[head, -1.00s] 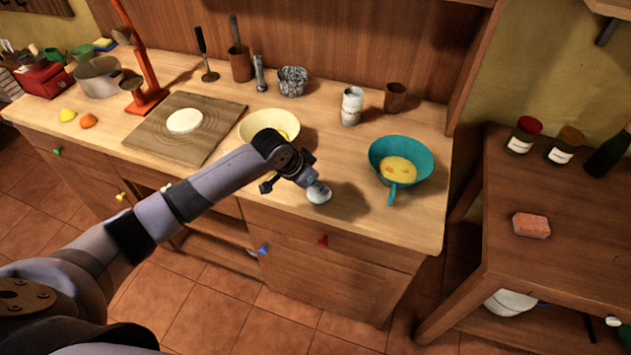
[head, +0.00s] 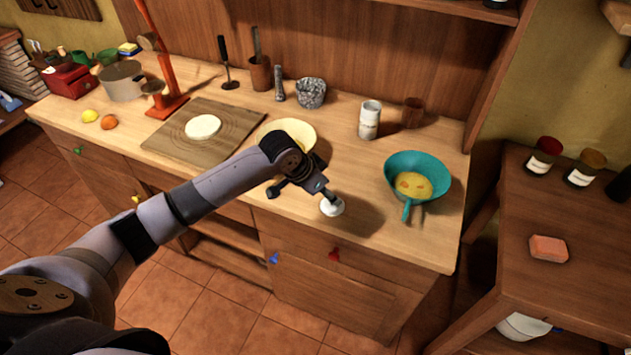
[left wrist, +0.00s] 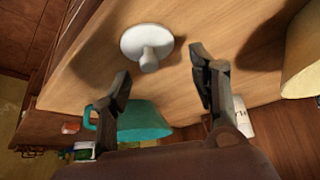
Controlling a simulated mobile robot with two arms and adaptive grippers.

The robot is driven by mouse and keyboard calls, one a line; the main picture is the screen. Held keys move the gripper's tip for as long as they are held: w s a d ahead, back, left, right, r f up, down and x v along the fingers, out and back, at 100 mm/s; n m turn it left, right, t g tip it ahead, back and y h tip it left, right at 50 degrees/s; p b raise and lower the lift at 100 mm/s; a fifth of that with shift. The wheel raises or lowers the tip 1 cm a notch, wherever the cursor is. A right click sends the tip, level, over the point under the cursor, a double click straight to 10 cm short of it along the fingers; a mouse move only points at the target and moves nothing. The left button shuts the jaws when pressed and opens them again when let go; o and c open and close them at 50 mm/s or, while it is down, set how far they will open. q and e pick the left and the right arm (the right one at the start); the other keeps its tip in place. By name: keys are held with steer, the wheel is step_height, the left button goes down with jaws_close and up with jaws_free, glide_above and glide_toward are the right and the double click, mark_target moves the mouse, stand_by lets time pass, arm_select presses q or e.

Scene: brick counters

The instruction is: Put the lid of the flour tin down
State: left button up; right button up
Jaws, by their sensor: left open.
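The lid, a small white disc with a round knob, lies on the wooden counter near its front edge (head: 332,207). In the left wrist view the lid (left wrist: 146,42) lies knob outward, just beyond my fingertips and apart from them. My left gripper (head: 305,191) is open and empty beside the lid. Its two spread fingers also show in the left wrist view (left wrist: 160,63). A pale cylindrical tin (head: 369,120), which looks like the flour tin, stands upright further back on the counter. My right gripper is not in view.
A teal pan (head: 417,172) with yellow contents stands right of the lid. A cream bowl (head: 298,126) is partly behind my arm. A board (head: 178,138) with dough lies left. A brown cup (head: 413,112) stands by the tin. Counter between lid and tin is clear.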

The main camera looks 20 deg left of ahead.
arm_select(q)
steer(key=v, duration=0.9)
steer(key=shift+b, duration=0.45)
